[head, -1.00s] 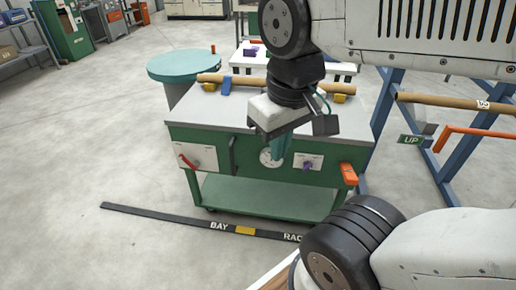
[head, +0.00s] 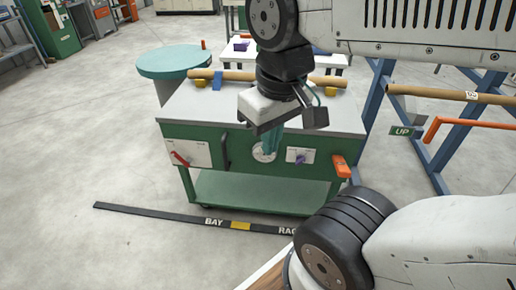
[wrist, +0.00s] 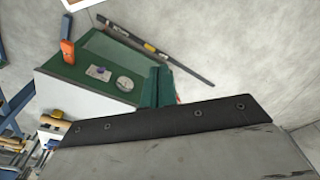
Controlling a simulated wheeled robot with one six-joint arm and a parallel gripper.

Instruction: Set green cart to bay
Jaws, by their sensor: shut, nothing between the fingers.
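The green cart (head: 262,188) stands upright on the floor with a grey top. Its front has a red lever (head: 180,159), a round dial (head: 263,153), a purple knob (head: 299,157) and an orange handle (head: 341,166). The bay strip (head: 150,213), dark with a yellow mark, lies on the floor just in front of the cart. My gripper (head: 270,145) is shut and empty, pointing down at the cart's front near the dial and partly covering it. Contact cannot be told. In the wrist view the gripper (wrist: 157,86) overlaps the front beside the dial (wrist: 125,83).
A cardboard tube (head: 330,80) lies across yellow and blue supports at the cart's back. A round teal table (head: 175,60) stands behind left. A blue rack (head: 376,100) with a tube and an orange bar stands right. The floor at left is clear.

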